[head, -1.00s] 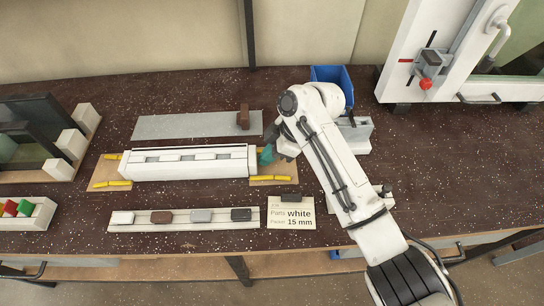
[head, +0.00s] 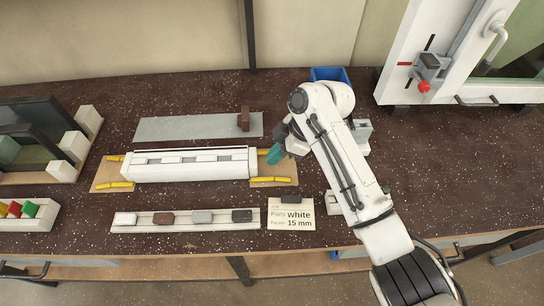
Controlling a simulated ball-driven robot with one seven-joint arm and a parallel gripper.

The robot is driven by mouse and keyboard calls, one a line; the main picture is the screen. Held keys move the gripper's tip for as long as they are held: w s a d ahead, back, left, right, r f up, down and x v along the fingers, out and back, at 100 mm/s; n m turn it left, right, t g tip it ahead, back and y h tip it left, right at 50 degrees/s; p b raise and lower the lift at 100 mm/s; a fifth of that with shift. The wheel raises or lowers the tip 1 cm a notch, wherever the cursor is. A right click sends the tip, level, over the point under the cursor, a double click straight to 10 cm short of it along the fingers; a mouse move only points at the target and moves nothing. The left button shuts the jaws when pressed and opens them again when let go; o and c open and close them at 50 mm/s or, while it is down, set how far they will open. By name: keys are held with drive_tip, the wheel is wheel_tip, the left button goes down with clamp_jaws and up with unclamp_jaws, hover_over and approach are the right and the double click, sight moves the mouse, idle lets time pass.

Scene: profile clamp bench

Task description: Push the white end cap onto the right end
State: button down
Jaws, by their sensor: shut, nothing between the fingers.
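The long white profile (head: 190,167) lies in the middle of the bench, with yellow clamp pieces by both ends. Its right end (head: 253,161) looks white; I cannot tell whether a cap sits on it. My gripper (head: 273,156), with teal fingers, is shut and empty just right of that end, with a small gap between. A small white piece (head: 125,218) sits at the left of the front strip, beside a brown, a grey and a black one. I cannot tell whether it is the end cap of the task.
A card (head: 291,214) reading "Parts white" and "15 mm" lies in front of my gripper. A grey plate (head: 185,127) with a brown block (head: 244,118) lies behind the profile. A blue bin (head: 330,74) stands behind my arm.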

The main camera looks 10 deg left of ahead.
wheel_tip(320, 180, up, 7)
drive_tip(key=p, duration=0.4)
drive_tip(key=shift+p, duration=0.4)
drive_tip(key=shift+f, duration=0.1)
